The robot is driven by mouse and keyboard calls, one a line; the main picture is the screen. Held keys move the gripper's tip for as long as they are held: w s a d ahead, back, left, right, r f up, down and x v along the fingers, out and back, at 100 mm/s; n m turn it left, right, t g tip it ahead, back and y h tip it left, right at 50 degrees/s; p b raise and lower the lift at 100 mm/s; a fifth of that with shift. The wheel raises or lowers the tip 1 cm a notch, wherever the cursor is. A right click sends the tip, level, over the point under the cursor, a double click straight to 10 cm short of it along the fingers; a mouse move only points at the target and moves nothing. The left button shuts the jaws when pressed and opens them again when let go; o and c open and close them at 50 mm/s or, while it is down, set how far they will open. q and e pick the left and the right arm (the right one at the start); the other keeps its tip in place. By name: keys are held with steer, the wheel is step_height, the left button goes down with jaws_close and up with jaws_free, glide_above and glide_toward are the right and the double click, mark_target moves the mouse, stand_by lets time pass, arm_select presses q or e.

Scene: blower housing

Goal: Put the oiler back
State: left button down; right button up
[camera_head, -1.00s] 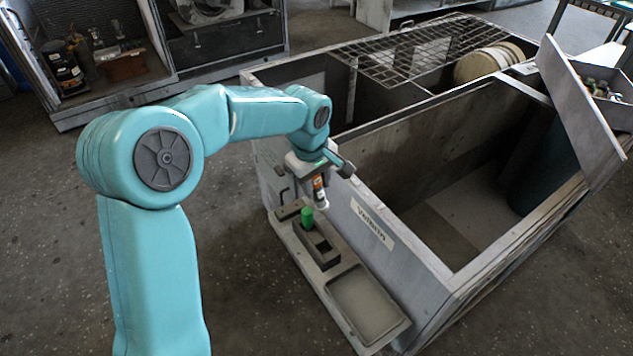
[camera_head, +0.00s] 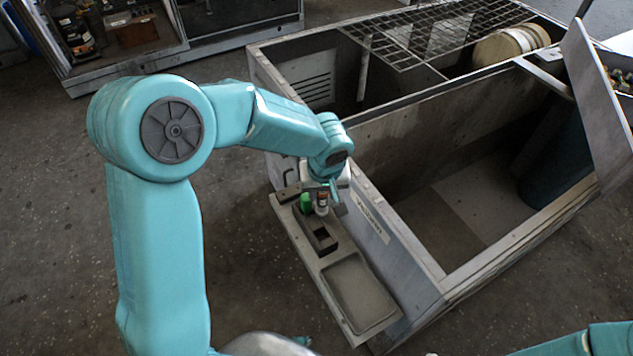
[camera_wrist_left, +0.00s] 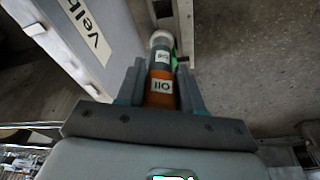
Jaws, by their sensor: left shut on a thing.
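The oiler (camera_head: 321,207) is a small bottle with an orange body and a pale end. My left gripper (camera_head: 327,189) is shut on it. In the left wrist view, the oiler (camera_wrist_left: 160,85) lies between the two fingers (camera_wrist_left: 162,92), with its "Oil" label facing the camera. In the head view, the oiler is upright over the far part of a dark slotted holder block (camera_head: 321,241), right beside a green-topped item (camera_head: 305,203). Whether its lower end touches the block or sits in a slot cannot be told. My right gripper is out of view.
The block stands on a narrow shelf with a shallow empty tray (camera_head: 360,292) at its near end. The shelf runs along the large grey housing (camera_head: 400,250), whose labelled wall is close to my gripper's right. Open floor (camera_head: 245,260) lies left of the shelf.

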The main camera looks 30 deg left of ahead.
mark_target(323, 211)
arm_select(q)
steer(key=b+x, duration=0.1)
steer(key=x, duration=0.1)
steer(key=b+x, duration=0.2)
steer(key=s+b+x, duration=0.1)
steer(key=x, duration=0.2)
steer(key=shift+d+f+b, duration=0.15)
steer(key=shift+d+b, duration=0.25)
steer(key=shift+d, duration=0.05)
steer(key=shift+f+b, duration=0.35)
steer(key=shift+b, duration=0.15)
steer(key=shift+f, duration=0.1)
steer(key=shift+f+b, duration=0.75)
steer(key=shift+b, duration=0.35)
steer(key=shift+r+b, duration=0.1)
steer(key=shift+b, duration=0.2)
